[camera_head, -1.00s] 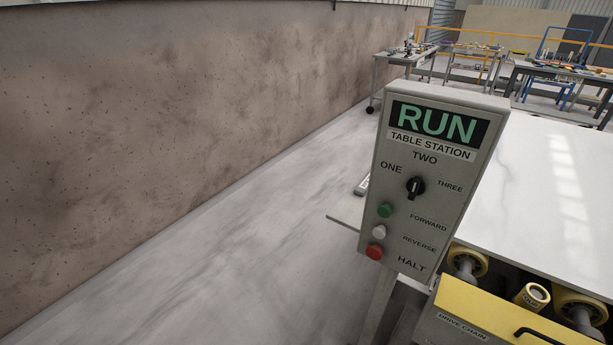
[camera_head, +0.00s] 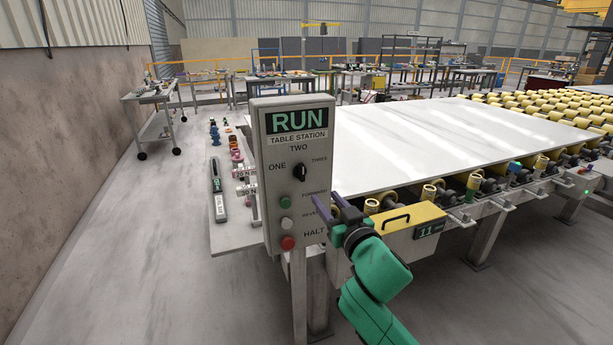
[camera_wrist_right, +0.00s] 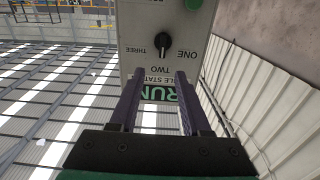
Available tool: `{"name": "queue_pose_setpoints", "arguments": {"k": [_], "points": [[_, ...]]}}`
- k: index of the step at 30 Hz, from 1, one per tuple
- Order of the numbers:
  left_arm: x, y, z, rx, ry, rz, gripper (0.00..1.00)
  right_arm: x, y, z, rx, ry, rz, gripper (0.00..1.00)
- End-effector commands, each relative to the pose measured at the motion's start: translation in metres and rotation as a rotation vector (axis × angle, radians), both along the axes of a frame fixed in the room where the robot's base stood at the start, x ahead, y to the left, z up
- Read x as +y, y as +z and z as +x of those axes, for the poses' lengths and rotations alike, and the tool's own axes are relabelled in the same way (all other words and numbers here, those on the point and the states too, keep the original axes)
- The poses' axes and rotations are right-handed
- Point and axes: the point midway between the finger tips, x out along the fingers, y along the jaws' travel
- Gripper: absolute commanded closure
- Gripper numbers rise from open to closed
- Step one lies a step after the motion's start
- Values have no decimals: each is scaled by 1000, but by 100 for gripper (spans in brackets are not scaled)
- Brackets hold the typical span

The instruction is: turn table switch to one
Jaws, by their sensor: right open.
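The table switch (camera_head: 300,172) is a black knob with a pale line on the grey control box (camera_head: 270,215). Its line points up, toward TWO, with ONE at its left and THREE at its right. The right wrist view shows the knob (camera_wrist_right: 163,42) upside down, clear of the fingers. My right gripper (camera_head: 326,202) is open and empty, in front of the box's lower right side, below the knob in the head view. In the right wrist view its two fingers (camera_wrist_right: 159,73) point toward the box, with the RUN sign between and behind them. My left gripper is not in view.
A green button (camera_head: 286,202), a white button (camera_head: 286,222) and a red HALT button (camera_head: 288,243) sit below the knob. A white stone slab (camera_head: 440,140) lies on the roller table behind. A yellow cover (camera_head: 412,219) stands right of the box.

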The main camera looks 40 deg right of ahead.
Motion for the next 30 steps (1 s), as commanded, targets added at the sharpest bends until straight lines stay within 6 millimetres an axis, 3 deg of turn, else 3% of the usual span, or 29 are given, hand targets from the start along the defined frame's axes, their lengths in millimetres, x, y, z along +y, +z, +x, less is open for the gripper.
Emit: {"name": "queue_pose_setpoints", "arguments": {"k": [9,15,25,26,29,30], "points": [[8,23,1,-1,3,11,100,-27,5,78,0,0,-2,52],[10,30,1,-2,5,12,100,-40,2,116,0,1,-1,52],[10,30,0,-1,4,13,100,-43,0,126,2,2,-2,52],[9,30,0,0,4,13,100,-43,0,126,2,2,-2,56],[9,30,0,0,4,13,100,-43,0,126,3,2,-1,95],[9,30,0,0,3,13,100,-43,0,125,3,2,-1,100]]}}
